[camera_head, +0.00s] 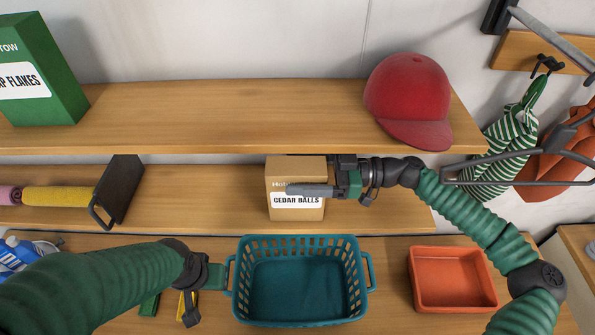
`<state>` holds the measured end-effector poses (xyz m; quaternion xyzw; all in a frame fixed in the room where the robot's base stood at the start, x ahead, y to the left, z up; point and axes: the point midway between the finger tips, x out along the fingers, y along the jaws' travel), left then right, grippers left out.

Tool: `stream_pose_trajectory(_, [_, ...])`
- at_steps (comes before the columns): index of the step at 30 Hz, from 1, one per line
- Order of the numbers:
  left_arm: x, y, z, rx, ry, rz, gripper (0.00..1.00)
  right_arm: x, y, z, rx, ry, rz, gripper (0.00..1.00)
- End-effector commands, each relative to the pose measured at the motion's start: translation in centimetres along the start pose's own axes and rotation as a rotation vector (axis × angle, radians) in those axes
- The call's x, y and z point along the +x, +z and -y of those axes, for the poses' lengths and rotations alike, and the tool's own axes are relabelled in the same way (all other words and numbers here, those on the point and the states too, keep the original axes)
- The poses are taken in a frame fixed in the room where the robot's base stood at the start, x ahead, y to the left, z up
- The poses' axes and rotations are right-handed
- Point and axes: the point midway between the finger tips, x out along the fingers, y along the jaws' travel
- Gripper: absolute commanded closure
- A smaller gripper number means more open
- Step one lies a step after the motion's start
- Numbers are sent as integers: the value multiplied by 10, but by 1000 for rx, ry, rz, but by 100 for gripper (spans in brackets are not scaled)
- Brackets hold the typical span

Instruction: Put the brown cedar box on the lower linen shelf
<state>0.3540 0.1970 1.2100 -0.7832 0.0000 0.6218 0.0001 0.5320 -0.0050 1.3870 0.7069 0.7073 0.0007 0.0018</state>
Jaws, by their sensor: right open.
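The brown cedar box (296,213), with a white "CEDAR BALLS" label, stands upright on the lower linen shelf (200,192) near its right part, close to the front edge. Its top lies just below the front edge of the upper shelf. My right gripper (312,187) is open at the box, with one grey finger across its front face; the other finger is mostly hidden behind the box. My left gripper (189,308) points down beside the teal basket's left side; its finger gap is not clear.
The upper shelf (220,110) carries a green soap flakes box (40,75) and a red cap (408,95). A dark bookend (118,190) and rolled cloths (57,196) are left on the lower shelf. Below stand the teal basket (300,310) and an orange tray (455,300).

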Motion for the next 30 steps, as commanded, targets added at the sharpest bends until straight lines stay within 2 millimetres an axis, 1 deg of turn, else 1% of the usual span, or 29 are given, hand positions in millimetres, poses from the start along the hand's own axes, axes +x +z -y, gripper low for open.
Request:
stream_pose_trajectory(1, [7, 2, 0, 0, 0, 0, 64, -8, 4, -1, -1, 4, 0, 24])
stream_pose_trajectory(5, [24, 6, 0, 0, 0, 0, 64, -38, 7, -1, -3, 7, 1, 24])
stream_pose_trajectory(9, [40, 9, 0, 0, 0, 0, 64, -75, 7, -2, -2, 7, 1, 24])
stream_pose_trajectory(12, [46, 11, 0, 0, 0, 0, 64, -96, 5, -2, -3, 5, 2, 24])
stream_pose_trajectory(15, [50, 12, 0, 0, 0, 0, 64, -109, 3, -1, -3, 3, 1, 24])
stream_pose_trajectory(18, [50, 12, 0, 0, 0, 0, 64, -115, 1, -1, -2, 1, 1, 24])
stream_pose_trajectory(30, [49, 12, 0, 0, 0, 0, 64, -115, 0, 0, -2, 1, 1, 24])
